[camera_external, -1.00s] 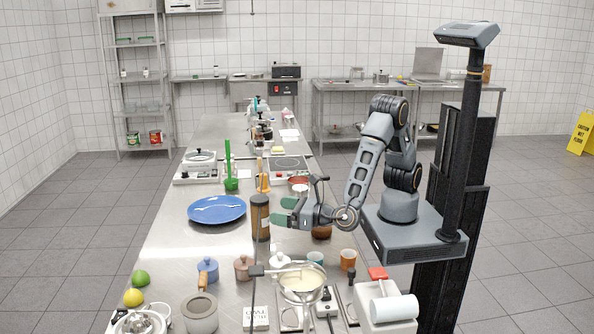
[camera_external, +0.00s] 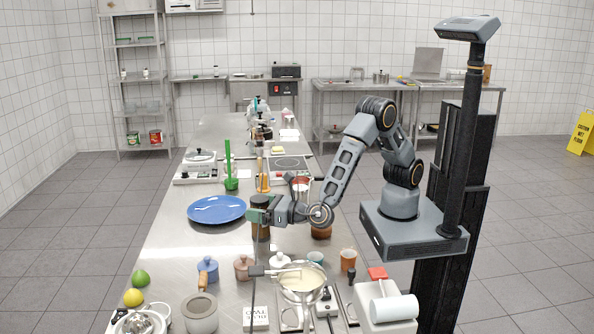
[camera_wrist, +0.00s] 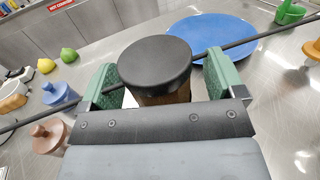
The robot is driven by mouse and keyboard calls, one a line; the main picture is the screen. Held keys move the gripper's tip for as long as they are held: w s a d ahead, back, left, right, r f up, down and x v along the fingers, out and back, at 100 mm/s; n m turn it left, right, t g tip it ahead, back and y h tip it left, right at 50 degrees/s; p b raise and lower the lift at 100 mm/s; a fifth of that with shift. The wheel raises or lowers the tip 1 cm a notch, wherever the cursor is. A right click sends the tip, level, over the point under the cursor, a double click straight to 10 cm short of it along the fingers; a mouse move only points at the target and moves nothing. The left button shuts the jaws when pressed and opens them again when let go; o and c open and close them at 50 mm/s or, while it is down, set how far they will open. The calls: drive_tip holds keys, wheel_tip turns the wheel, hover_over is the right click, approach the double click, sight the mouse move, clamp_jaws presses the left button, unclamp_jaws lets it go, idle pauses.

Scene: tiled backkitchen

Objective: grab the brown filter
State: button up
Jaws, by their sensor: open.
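The brown filter (camera_external: 261,233) is an upright brown cylinder with a black lid on the steel counter. In the wrist view, its round lid (camera_wrist: 155,64) fills the middle, with a strip of brown body below. My gripper (camera_external: 258,209) is open, its green-padded fingers on either side of the filter's upper part. In the wrist view, the left finger (camera_wrist: 104,86) is close to the filter, and a wider gap shows at the right finger (camera_wrist: 226,75). The fingers hide part of the filter in the external view.
A blue plate (camera_external: 216,209) lies left of the filter. Small lidded pots, blue (camera_external: 207,270) and brown (camera_external: 243,268), and a pan (camera_external: 301,282) stand nearer the camera. A dark rod (camera_wrist: 245,41) crosses behind the filter in the wrist view. Bare counter (camera_external: 175,248) lies to the left.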

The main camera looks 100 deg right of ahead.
drive_tip(key=c, duration=1)
drive_tip(key=shift+c, duration=0.4)
drive_tip(key=shift+r, duration=0.15)
